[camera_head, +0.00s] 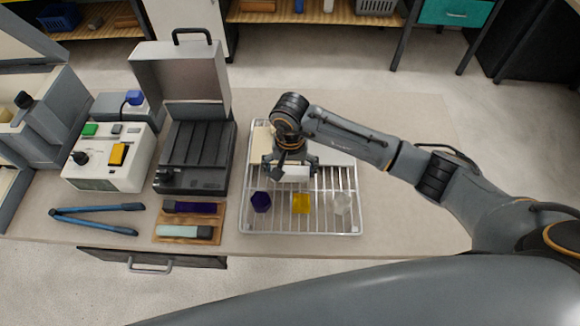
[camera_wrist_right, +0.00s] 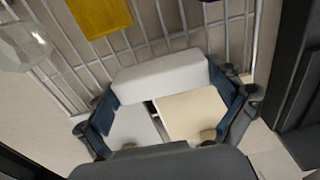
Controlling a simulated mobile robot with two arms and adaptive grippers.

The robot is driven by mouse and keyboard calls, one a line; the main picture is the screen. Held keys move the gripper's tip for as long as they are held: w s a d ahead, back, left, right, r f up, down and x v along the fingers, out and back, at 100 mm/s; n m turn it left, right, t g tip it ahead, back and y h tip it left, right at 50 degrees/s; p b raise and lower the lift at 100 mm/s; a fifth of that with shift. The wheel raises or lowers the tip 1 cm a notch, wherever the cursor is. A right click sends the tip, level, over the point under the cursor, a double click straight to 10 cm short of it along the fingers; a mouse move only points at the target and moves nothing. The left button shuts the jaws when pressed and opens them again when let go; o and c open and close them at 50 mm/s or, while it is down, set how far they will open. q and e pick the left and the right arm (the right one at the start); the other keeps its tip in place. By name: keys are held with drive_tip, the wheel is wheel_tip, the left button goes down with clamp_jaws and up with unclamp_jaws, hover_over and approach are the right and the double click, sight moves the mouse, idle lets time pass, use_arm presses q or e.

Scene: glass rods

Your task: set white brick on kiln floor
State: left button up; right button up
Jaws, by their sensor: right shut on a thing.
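My right gripper (camera_head: 290,167) is shut on a white brick (camera_head: 292,174), holding it over the back part of the wire rack (camera_head: 357,222). In the right wrist view the brick (camera_wrist_right: 160,78) lies lengthwise between the two fingers. A grey box with a raised, handled lid (camera_head: 180,70), dark ridged floor (camera_head: 195,143) and front knob stands left of the gripper. Another grey box with an open lid (camera_head: 45,115) is at the far left. I cannot tell for certain which is the kiln. My left gripper is not in view.
A cream slab (camera_wrist_right: 195,112) and a white slab (camera_wrist_right: 130,125) lie beneath the gripper. Purple (camera_head: 261,202), yellow (camera_head: 301,203) and clear (camera_head: 342,203) pieces sit on the rack. A switch box (camera_head: 108,160), blue tongs (camera_head: 95,215) and a wooden tray (camera_head: 161,226) are left.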

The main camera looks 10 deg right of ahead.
drive_tip(key=shift+f+b, duration=0.2)
drive_tip(key=shift+b, duration=0.1)
drive_tip(key=o, duration=0.9)
drive_tip(key=shift+r, duration=0.1)
